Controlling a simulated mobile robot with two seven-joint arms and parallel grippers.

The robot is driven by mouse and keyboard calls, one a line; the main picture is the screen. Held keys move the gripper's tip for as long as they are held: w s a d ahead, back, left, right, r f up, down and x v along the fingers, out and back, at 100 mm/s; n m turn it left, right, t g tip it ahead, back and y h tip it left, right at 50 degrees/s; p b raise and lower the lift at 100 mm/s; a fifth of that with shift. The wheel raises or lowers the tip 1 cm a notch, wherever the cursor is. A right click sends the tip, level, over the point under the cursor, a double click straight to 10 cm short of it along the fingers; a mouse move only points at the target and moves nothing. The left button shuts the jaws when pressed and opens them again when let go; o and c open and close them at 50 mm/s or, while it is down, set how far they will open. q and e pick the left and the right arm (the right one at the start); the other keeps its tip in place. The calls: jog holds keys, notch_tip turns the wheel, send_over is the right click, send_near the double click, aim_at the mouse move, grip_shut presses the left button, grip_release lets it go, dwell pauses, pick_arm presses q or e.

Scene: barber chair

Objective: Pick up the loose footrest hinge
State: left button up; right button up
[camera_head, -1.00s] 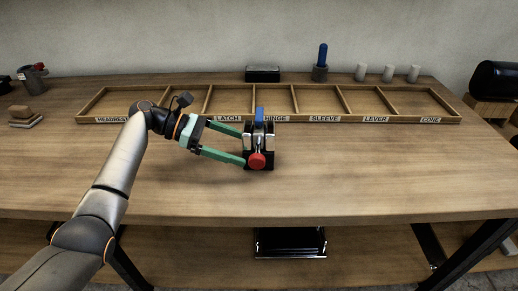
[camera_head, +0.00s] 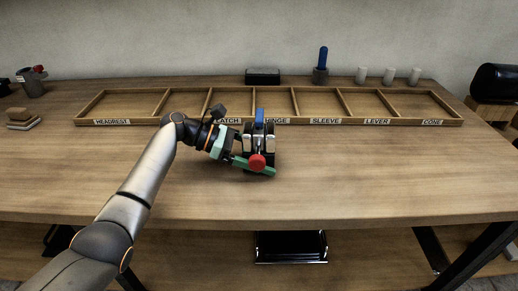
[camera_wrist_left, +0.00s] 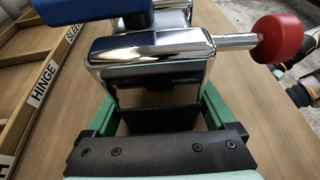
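A chrome and black piece (camera_head: 268,142) with a blue handle (camera_head: 260,115) and a red knob (camera_head: 257,161) stands on the table, before the compartment labelled HINGE. I take it for the footrest hinge. Its chrome body (camera_wrist_left: 150,48) fills the top middle of the left wrist view. My left gripper (camera_head: 258,152) is around it, one green finger on the near side below the red knob; the far finger is mostly hidden. In the left wrist view the fingers are spread apart on both sides of the body. I cannot tell whether they touch it. My right gripper (camera_wrist_left: 280,74) seems partly visible at the right edge.
A wooden tray (camera_head: 400,121) with labelled compartments lies behind the piece. The table (camera_head: 380,175) is clear in front and to the right.

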pick_arm(q)
grip_shut()
dwell(0.5)
jog(key=shift+r, duration=0.1)
